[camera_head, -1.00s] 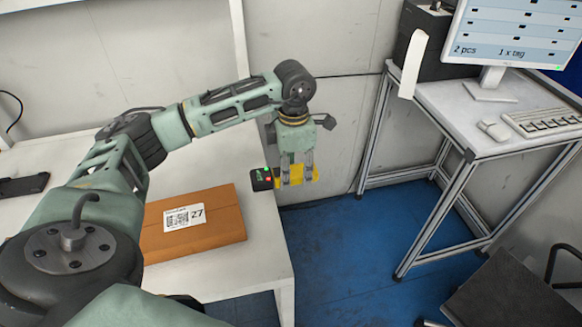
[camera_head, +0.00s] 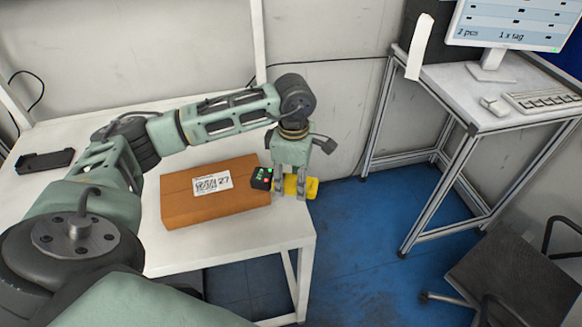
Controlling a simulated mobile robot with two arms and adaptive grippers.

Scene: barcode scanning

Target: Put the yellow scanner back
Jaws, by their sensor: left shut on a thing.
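The yellow scanner (camera_head: 311,188) has a black head (camera_head: 262,178) with small green and red lights. My left gripper (camera_head: 290,196) is shut on it and points down. The scanner is beside the right end of the brown box (camera_head: 205,206), near the table's right edge; I cannot tell its exact height. The fingers hide part of the scanner's body. A black holder (camera_head: 45,160) lies on the left of the white table (camera_head: 200,252), apart from the scanner. My right gripper is not in view.
The box has a white label (camera_head: 212,182). The table between holder and box is partly covered by my left arm. At right stand a desk (camera_head: 470,90) with monitor (camera_head: 515,22) and keyboard (camera_head: 540,102), and a dark chair (camera_head: 495,262).

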